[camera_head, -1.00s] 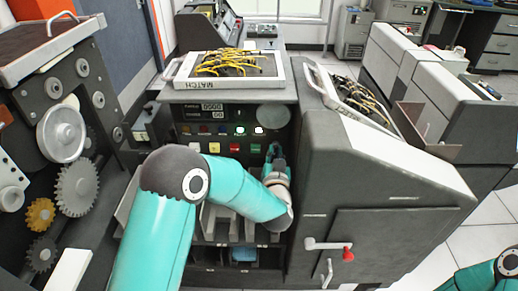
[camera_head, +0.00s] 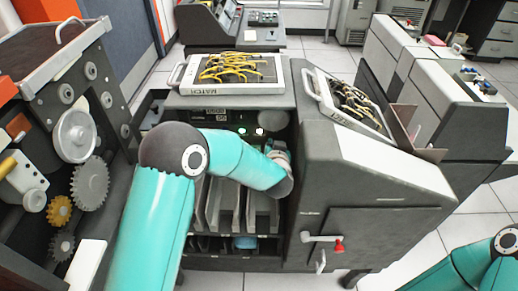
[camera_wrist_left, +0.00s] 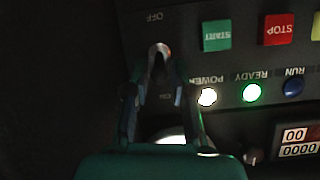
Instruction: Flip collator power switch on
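The collator (camera_head: 385,165) stands in front of me, with its dark control panel partly behind my left arm in the head view. In the left wrist view the panel is upside down. The small metal power switch (camera_wrist_left: 158,53) sits below an OFF label, with an ON label further down. My left gripper (camera_wrist_left: 159,75) is at the switch, its fingers apart on either side of it. Whether they touch the lever is too dark to tell. The white POWER light (camera_wrist_left: 207,97) and green READY light (camera_wrist_left: 252,92) are lit. My right gripper is outside the view.
A green START button (camera_wrist_left: 217,35), a red STOP button (camera_wrist_left: 278,29) and a blue RUN light (camera_wrist_left: 292,86) are beside the switch. Trays of yellow and dark cables (camera_head: 240,70) top the collator. A geared machine (camera_head: 75,135) stands at the left.

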